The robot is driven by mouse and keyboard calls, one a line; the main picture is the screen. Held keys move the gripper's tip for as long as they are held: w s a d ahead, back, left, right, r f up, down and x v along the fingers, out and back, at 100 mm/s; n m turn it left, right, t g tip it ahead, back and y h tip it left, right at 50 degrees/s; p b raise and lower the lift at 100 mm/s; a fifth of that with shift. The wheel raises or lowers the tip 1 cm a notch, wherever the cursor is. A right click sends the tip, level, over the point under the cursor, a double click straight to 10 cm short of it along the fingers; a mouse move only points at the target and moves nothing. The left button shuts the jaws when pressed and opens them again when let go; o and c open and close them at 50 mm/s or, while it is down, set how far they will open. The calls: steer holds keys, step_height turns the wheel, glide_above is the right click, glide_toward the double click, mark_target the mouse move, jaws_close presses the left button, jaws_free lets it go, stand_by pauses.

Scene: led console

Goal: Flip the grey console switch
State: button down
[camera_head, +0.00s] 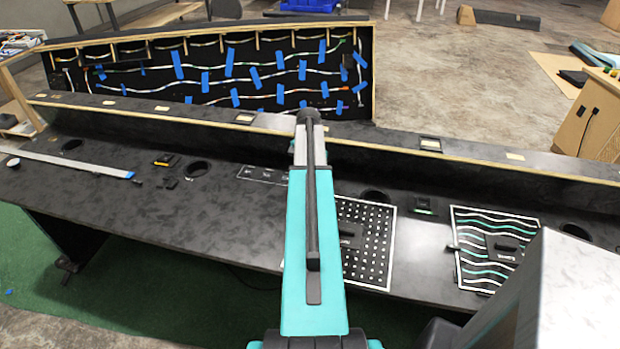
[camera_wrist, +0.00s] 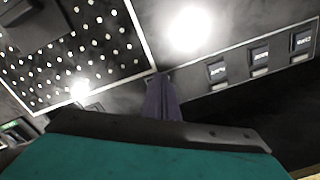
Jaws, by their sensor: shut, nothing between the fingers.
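A narrow dark console panel (camera_wrist: 237,73) with a pale border holds a row of three small labelled units, each with a grey switch-like piece beside its label, on the right of the wrist view. The nearest grey piece (camera_wrist: 220,86) is to the right of my fingers. Labels are too small to read, and I cannot tell which one is the grey switch. My gripper (camera_wrist: 159,80) is shut and empty, its dark fingers at the panel's left end; contact cannot be told. In the head view the panel (camera_head: 262,175) lies left of my arm, which hides my gripper.
A white-dotted board (camera_head: 378,262) lies right of my arm, and a wavy-lined board (camera_head: 475,270) farther right. The black desk (camera_head: 215,225) has round holes and a raised back ledge (camera_head: 400,150). A wired board with blue tape (camera_head: 215,75) stands behind. The desk's left-middle is mostly clear.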

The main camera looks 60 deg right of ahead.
steer(key=shift+w+d, duration=0.15)
steer(key=shift+d, duration=0.35)
steer(key=shift+w+d, duration=0.15)
steer(key=shift+d, duration=0.35)
steer(key=shift+r, duration=0.1)
stand_by(0.5)
step_height(320, 180, up, 7)
steer(key=p, duration=0.4)
steer(key=shift+a, duration=0.45)
stand_by(0.3)
stand_by(0.4)
